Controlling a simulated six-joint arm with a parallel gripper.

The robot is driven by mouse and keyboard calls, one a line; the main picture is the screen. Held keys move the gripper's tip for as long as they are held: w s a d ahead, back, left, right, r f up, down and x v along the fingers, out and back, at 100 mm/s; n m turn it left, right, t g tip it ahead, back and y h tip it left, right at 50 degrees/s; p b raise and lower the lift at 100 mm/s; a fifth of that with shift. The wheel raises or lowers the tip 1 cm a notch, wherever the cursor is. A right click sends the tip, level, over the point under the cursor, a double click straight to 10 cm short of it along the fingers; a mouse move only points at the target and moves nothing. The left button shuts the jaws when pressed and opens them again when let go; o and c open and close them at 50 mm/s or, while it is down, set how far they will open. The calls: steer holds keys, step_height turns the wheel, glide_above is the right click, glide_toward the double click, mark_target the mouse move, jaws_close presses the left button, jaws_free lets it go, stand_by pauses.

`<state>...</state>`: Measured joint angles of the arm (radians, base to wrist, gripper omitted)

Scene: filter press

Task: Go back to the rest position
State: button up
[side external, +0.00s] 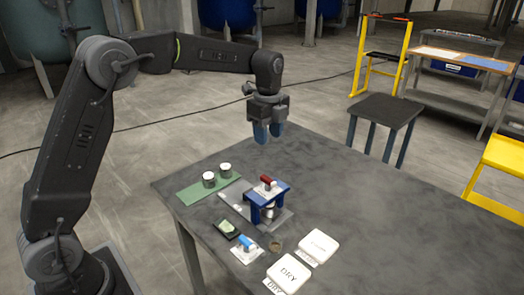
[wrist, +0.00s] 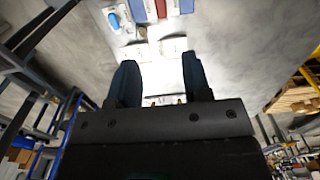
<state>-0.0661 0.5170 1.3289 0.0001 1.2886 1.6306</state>
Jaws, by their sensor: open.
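My gripper (side external: 268,133) hangs above the far part of the grey table, pointing down, clear of everything on it. In the wrist view the two dark fingers (wrist: 160,88) stand apart with nothing between them. A blue press frame (side external: 267,193) with a red handle (side external: 267,180) stands on a light plate on the table. A metal cylinder sits under the frame, partly hidden. Two metal-rimmed round containers (side external: 209,179) (side external: 225,170) stand on a green mat (side external: 190,197). A white square pad marked DRY (side external: 288,273) lies near the front edge.
Another white pad (side external: 319,245), a blue-and-white item (side external: 247,246), a dark tray (side external: 227,229) and a small round dish (side external: 276,246) lie near the press. The table's right side (side external: 400,220) is bare. A dark stool (side external: 386,112) stands behind the table.

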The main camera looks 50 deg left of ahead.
steer(key=s+d+r+n+t, duration=0.1)
steer(key=s+r+n, duration=0.25)
steer(key=s, duration=0.35)
steer(key=s+d+r+n+t, duration=0.1)
steer(key=s+r+n+t, duration=0.1)
steer(key=s+n, duration=0.4)
steer(key=s+d+r+n+t, duration=0.1)
steer(key=s+r+n, duration=0.15)
steer(key=s, duration=0.55)
steer(key=s+f+n+t, duration=0.1)
steer(key=s+f+n, duration=0.3)
steer(key=s, duration=0.5)
steer(key=shift+d+n+t, duration=0.2)
steer(key=shift+n+t, duration=0.1)
steer(key=shift+n, duration=0.7)
